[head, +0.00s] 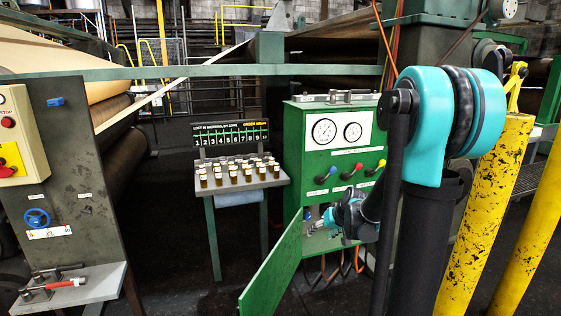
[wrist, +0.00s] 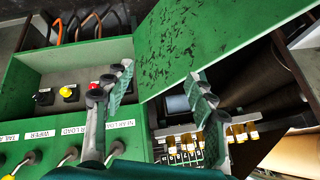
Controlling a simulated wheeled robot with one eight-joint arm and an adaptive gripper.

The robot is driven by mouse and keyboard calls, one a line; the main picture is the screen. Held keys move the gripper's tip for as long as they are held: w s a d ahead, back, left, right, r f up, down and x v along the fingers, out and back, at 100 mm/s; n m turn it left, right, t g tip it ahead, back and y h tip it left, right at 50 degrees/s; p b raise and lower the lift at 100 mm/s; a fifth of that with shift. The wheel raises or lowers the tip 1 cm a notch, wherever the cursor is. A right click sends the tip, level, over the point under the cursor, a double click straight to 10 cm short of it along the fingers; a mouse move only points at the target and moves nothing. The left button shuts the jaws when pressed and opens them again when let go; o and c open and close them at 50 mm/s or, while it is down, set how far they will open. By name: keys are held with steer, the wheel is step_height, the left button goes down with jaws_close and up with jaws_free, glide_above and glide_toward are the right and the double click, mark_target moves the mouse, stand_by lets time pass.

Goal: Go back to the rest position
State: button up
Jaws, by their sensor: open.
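My gripper (head: 318,228) is at the end of my teal and black arm, in front of the lower opening of the green cabinet (head: 292,150). In the wrist view the two fingers of my gripper (wrist: 158,82) are spread apart with nothing between them. The cabinet's green door (head: 272,268) hangs open below and to the left of my gripper. In the wrist view the door (wrist: 215,45) fills the upper right, beyond the fingers. Part of the cabinet's opening and right side is hidden behind my arm.
A small table (head: 240,185) with several amber bottles (head: 240,170) stands left of the cabinet. The cabinet front has gauges (head: 338,130) and coloured lever knobs (head: 351,172). Yellow posts (head: 487,200) stand close on the right. A grey panel (head: 75,190) with a shelf (head: 95,284) stands left.

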steer(key=s+d+f+g+h, duration=0.1)
steer(key=s+d+f, duration=0.1)
steer(key=s, duration=1)
steer(key=s+d+f+g+h, duration=0.1)
steer(key=s+d+f+h, duration=0.1)
steer(key=s, duration=1.1)
steer(key=shift+d+m, duration=0.15)
steer(key=shift+m, duration=0.15)
steer(key=shift+w, duration=0.1)
stand_by(0.6)
